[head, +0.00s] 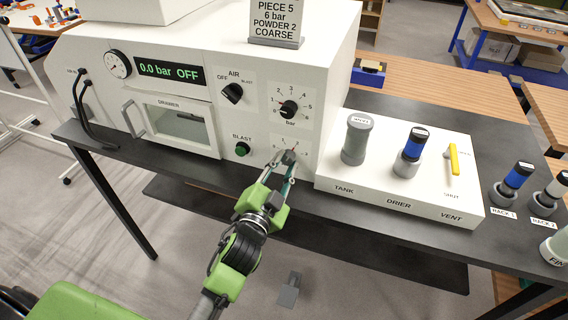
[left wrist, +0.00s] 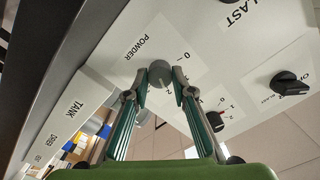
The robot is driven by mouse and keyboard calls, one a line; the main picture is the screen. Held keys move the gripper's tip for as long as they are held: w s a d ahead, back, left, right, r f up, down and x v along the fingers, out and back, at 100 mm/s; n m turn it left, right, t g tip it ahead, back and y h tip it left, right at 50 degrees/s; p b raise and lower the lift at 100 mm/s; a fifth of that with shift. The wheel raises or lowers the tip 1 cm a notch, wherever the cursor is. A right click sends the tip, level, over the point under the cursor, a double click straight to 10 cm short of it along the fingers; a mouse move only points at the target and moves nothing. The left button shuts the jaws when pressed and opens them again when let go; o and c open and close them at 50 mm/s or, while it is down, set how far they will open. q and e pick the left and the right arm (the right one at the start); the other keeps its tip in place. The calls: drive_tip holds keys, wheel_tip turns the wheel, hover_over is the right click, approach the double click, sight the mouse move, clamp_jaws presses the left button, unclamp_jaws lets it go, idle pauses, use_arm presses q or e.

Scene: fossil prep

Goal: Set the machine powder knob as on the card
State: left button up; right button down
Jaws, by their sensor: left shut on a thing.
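The card (head: 275,20) on top of the white machine reads PIECE 5, 6 bar, POWDER 2, COARSE. The powder knob (head: 289,157) is on the machine's front, low at the right, below the bar knob. My left gripper (head: 284,166) is shut on it. In the left wrist view the grey powder knob (left wrist: 160,73) sits between the two fingertips, beside the word POWDER and a printed scale with a 0. The fingers hide part of the dial, and I cannot tell the knob's setting. My right gripper is out of view.
The bar knob (head: 289,108) is just above, and the green BLAST button (head: 242,149) and AIR knob (head: 232,93) are to the left. The display (head: 170,73) reads 0.0 bar OFF. The white tank, drier and vent unit (head: 335,176) stands close at the right.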

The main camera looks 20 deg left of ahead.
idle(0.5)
use_arm(q)
drive_tip(key=o, duration=1.1)
drive_tip(key=s, duration=1.2)
drive_tip(key=shift+a, duration=0.15)
